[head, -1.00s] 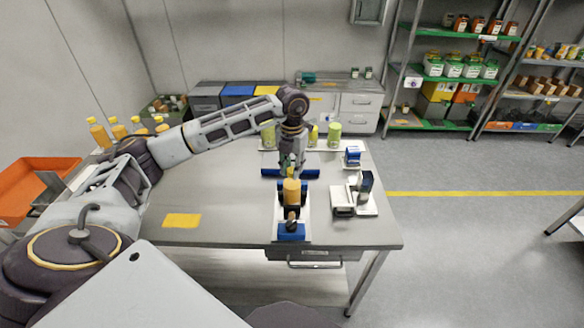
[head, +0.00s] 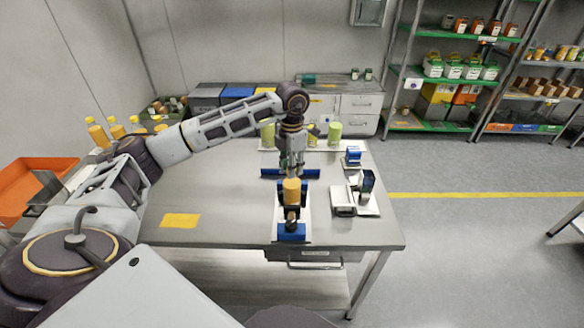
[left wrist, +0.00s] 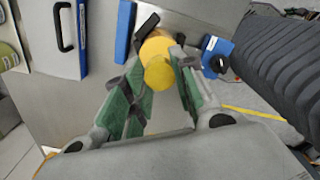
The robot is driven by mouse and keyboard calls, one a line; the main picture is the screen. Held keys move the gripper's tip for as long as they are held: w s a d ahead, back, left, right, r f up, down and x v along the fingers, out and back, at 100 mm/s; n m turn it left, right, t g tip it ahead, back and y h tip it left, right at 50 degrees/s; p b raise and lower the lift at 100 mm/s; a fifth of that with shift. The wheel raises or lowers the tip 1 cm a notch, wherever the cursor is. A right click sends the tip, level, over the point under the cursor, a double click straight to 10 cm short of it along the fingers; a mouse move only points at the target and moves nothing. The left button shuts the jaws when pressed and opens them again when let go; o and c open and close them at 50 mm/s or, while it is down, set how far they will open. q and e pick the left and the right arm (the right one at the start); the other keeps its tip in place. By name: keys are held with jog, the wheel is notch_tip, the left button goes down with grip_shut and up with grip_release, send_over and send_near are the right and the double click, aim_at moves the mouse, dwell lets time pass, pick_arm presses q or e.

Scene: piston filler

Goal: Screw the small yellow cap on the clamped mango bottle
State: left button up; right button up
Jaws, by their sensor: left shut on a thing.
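The mango bottle (head: 292,186), orange-yellow, stands upright in a dark clamp (head: 281,197) with a blue base (head: 291,232) at the table's front. My left gripper (head: 291,172) points down just above and behind the bottle top. In the left wrist view, the green-padded fingers (left wrist: 158,82) are shut on the small yellow cap (left wrist: 159,73). The bottle also shows there (left wrist: 155,46), partly covered by the cap and off-centre from it. Whether cap and bottle neck touch, I cannot tell. The cap is hidden in the head view. My right gripper is not in view.
A blue bar (head: 272,172) lies behind the clamp. White and dark devices (head: 345,203) and a blue one (head: 353,154) stand to the right. A yellow mat (head: 180,220) lies left; the table around it is clear. Green containers (head: 335,130) stand at the back.

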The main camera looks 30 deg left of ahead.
pick_arm(q)
jog(key=shift+m, duration=0.5)
jog(key=o, duration=0.7)
jog(key=shift+n, duration=0.3)
jog(key=shift+n, duration=1.3)
jog(key=shift+n+p, duration=0.35)
jog(key=shift+n, duration=3.45)
jog(key=shift+n+p, duration=0.6)
jog(key=shift+n, duration=1.5)
